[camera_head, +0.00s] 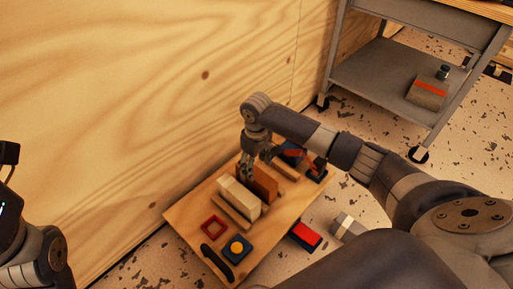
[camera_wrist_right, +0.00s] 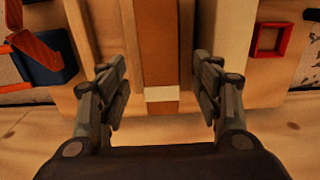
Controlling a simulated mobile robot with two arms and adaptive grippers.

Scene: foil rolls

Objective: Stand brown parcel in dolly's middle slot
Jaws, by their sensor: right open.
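The brown parcel (camera_head: 264,181) stands upright on the wooden dolly (camera_head: 188,229), just behind a cream block (camera_head: 238,198). In the right wrist view the brown parcel (camera_wrist_right: 158,50) has a pale label at its near end and sits between lighter upright pieces. Its lower part is hidden, so its seating in the slot cannot be seen. My right gripper (camera_wrist_right: 160,88) is open, with one finger on each side of the parcel's near end and visible gaps. In the head view my right gripper (camera_head: 247,168) is at the parcel's wall-side end. Only part of my left arm shows.
The dolly also carries a red square frame (camera_head: 213,226), a blue box with a yellow disc (camera_head: 236,248) and a blue tray (camera_head: 291,151) with an orange piece. A red-topped block (camera_head: 306,235) lies beside it. A plywood wall (camera_head: 130,100) stands close behind. A grey cart (camera_head: 375,80) stands back right.

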